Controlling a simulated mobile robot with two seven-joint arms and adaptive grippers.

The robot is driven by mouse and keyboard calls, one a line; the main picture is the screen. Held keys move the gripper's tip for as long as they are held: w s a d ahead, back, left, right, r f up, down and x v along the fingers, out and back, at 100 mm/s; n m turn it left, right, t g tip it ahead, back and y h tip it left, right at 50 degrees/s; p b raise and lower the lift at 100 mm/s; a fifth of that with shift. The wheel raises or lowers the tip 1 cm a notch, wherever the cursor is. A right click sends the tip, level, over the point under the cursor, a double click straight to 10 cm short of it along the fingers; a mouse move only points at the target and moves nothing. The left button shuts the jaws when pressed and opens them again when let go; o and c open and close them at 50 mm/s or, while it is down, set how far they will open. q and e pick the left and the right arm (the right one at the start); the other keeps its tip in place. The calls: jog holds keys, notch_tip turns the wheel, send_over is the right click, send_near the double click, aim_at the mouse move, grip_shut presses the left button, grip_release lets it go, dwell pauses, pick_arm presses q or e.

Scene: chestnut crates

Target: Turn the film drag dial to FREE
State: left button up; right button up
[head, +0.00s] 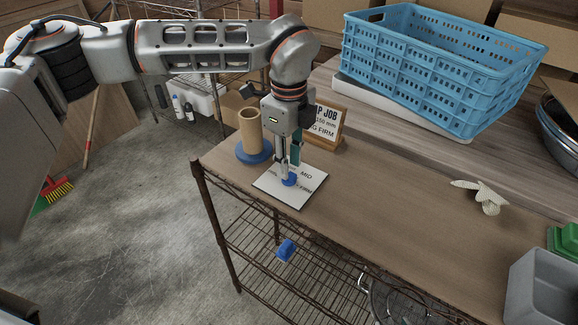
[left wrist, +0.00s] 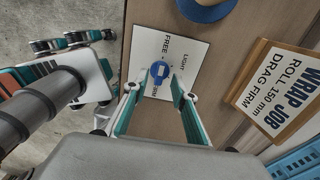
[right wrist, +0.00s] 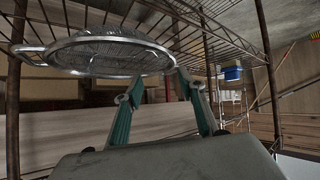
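The film drag dial is a small blue knob (head: 289,180) on a white card (head: 284,199) near the bench's front edge. In the left wrist view the knob (left wrist: 158,71) bears a white patch. FREE, LIGHT and FIRM are readable on the card (left wrist: 196,48) around it. I cannot tell which label the knob points to. My left gripper (head: 289,166) points down at the knob. Its fingers (left wrist: 155,83) are apart, one on either side of the knob in view; contact is unclear. My right gripper (right wrist: 157,88) is open and empty, away from the dial.
A cardboard tube (head: 251,128) on a blue base (head: 254,154) stands close behind the card. A wooden-framed sign (head: 327,122) reads DRAG FIRM. A blue crate (head: 430,75), a pale glove-like item (head: 480,195) and a grey bin (head: 543,290) lie rightward. A round metal strainer (right wrist: 105,72) is near my right gripper.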

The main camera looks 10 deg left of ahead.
pick_arm(q)
notch_tip(320, 180, up, 10)
dwell(0.3)
